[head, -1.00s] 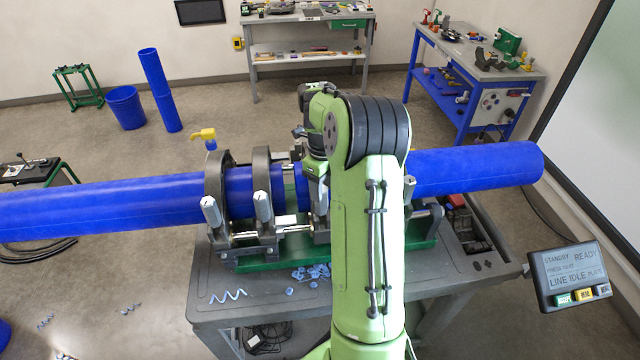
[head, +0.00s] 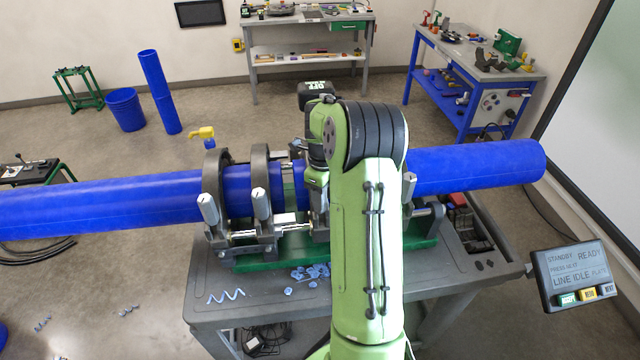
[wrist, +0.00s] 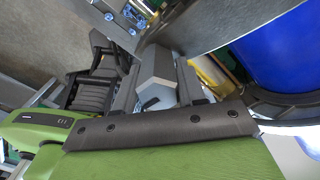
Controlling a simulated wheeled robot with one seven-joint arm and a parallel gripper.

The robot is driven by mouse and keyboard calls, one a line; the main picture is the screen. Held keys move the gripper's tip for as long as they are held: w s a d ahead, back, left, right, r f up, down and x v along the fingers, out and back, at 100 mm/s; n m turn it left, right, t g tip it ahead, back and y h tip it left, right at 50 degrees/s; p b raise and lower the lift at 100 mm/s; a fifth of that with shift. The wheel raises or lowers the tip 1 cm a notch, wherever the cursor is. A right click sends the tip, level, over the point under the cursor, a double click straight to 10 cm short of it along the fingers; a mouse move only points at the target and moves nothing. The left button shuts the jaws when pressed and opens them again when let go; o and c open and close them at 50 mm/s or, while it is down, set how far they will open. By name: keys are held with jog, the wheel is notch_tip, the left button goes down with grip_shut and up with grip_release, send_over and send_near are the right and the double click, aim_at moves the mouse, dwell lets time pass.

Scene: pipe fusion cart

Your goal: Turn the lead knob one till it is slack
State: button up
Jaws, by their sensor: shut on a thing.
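In the wrist view a grey, flat-sided knob (wrist: 158,70) sits between the dark fingers of my gripper (wrist: 148,88), which is shut on it. In the head view my arm hides this knob and most of my gripper. Two other grey clamp knobs show to the left, the outer knob (head: 208,208) and the inner knob (head: 262,202). Another knob (head: 408,188) shows just right of my arm. The dark clamp rings (head: 213,170) stand around the blue pipe (head: 110,203). I cannot read a label on any knob.
The clamp frame stands on a grey cart (head: 210,290) with blue shavings (head: 310,271) on its top. A second blue pipe (head: 475,168) runs right from the clamps. A control panel (head: 570,275) hangs at the cart's right. A yellow-handled item (head: 201,133) stands behind the left ring.

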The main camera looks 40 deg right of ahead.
jog(key=shift+r+n, duration=0.1)
jog(key=shift+n, duration=0.8)
jog(key=shift+d, duration=0.1)
